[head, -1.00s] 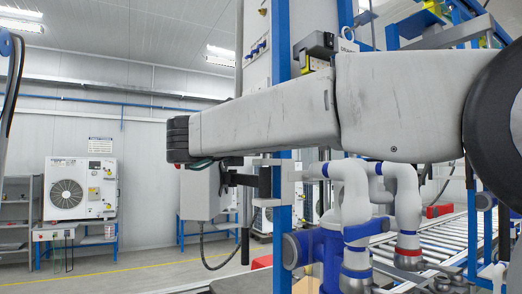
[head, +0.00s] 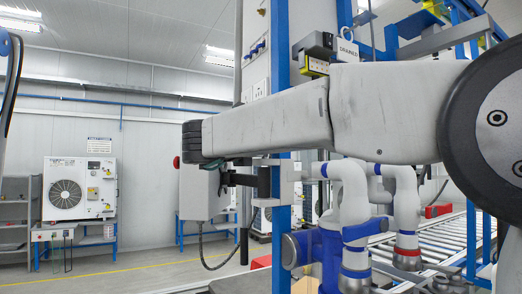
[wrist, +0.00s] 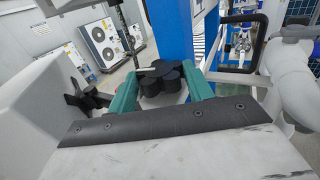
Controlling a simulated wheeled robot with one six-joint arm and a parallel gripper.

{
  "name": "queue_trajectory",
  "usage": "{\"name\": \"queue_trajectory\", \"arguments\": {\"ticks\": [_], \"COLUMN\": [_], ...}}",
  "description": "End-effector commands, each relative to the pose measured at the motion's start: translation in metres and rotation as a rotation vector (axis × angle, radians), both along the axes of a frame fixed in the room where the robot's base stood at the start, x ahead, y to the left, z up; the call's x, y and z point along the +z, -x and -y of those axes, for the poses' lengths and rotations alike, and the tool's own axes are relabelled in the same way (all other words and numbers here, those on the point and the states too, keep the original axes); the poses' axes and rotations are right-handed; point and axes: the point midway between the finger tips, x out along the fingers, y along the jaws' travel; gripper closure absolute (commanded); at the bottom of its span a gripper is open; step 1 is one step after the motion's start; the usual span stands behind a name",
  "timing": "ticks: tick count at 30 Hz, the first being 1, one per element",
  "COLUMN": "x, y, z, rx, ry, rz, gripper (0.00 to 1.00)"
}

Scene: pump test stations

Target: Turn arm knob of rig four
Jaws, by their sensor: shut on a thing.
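In the wrist view my gripper (wrist: 160,90) has its two green fingers on either side of a black lobed knob (wrist: 160,78). The fingers are closed on it. The knob sits in front of a blue post (wrist: 172,32). In the head view my arm link covers most of the gripper and the knob. A grey control box (head: 200,193) hangs below the end of that link, and its side also shows at the left of the wrist view (wrist: 35,110).
A black handle (wrist: 85,97) juts from the grey box, close to the left finger. White pipes with blue bands (head: 350,200) stand to the right, before a roller conveyor (head: 445,238). A "DRAINED" tag (head: 348,46) hangs above. Floor at the left is open.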

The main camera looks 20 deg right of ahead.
Motion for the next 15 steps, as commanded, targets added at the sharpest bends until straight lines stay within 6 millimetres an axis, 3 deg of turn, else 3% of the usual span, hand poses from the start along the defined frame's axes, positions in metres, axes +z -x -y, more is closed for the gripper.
{"name": "queue_trajectory", "arguments": {"ticks": [15], "x": [-0.0008], "y": [-0.006], "z": [-0.0044], "rx": [-0.289], "ry": [0.001], "rz": [0.0], "gripper": [0.72]}}
